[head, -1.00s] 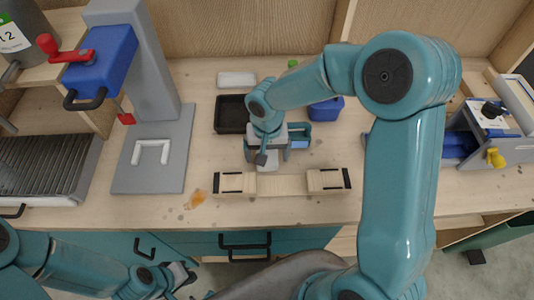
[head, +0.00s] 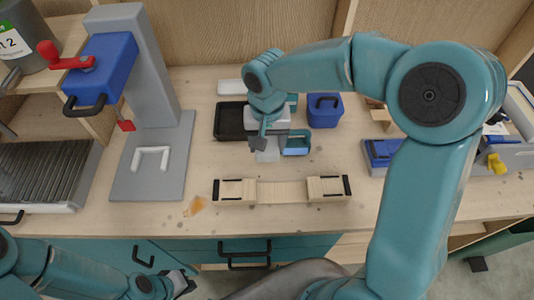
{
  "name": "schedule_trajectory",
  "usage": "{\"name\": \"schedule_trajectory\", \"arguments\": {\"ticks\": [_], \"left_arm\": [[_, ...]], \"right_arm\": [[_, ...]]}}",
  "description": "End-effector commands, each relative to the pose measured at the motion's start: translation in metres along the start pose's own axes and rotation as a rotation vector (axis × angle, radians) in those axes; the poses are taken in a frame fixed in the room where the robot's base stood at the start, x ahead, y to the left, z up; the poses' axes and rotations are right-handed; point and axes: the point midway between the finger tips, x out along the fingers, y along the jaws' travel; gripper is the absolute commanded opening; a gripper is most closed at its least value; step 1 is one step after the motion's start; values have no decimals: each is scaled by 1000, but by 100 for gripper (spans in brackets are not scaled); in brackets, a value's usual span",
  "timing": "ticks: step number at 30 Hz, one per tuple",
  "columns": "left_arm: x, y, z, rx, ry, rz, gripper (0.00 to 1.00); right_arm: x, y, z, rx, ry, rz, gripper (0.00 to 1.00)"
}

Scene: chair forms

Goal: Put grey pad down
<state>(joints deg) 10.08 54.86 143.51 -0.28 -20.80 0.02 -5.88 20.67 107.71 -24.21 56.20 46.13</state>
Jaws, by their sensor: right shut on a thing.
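My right gripper (head: 268,143) is over the middle of the bench, behind a wooden fixture, pointing down. It is shut on the grey pad (head: 267,155), a small pale grey piece showing just below the fingers. The gripper hides part of the pad, and I cannot tell whether the pad touches the bench. My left gripper (head: 180,284) is low at the left, in front of the bench and away from the pad. Its jaw opening is not clear.
The wooden fixture (head: 282,190) with black-marked ends lies in front of my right gripper. A black tray (head: 229,122), a blue container (head: 326,110) and a small blue tray (head: 298,147) are close around it. A grey press (head: 150,160) stands left.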

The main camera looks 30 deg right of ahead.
Motion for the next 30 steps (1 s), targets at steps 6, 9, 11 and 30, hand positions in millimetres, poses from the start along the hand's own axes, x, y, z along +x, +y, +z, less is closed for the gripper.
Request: {"name": "schedule_trajectory", "arguments": {"ticks": [6, 9, 11, 30], "left_arm": [[1, 0, 0, 0, 0, 0, 0], [1, 0, 0, 0, 0, 0, 0], [0, 0, 0, 0, 0, 0, 0], [0, 0, 0, 0, 0, 0, 0]], "right_arm": [[-59, -1, -1, 0, 5, -3, 27], [-82, -1, 0, 0, 4, -3, 27], [-94, 0, 0, 0, 3, -3, 27], [-15, -14, -17, -288, -4, 16, 27]]}}
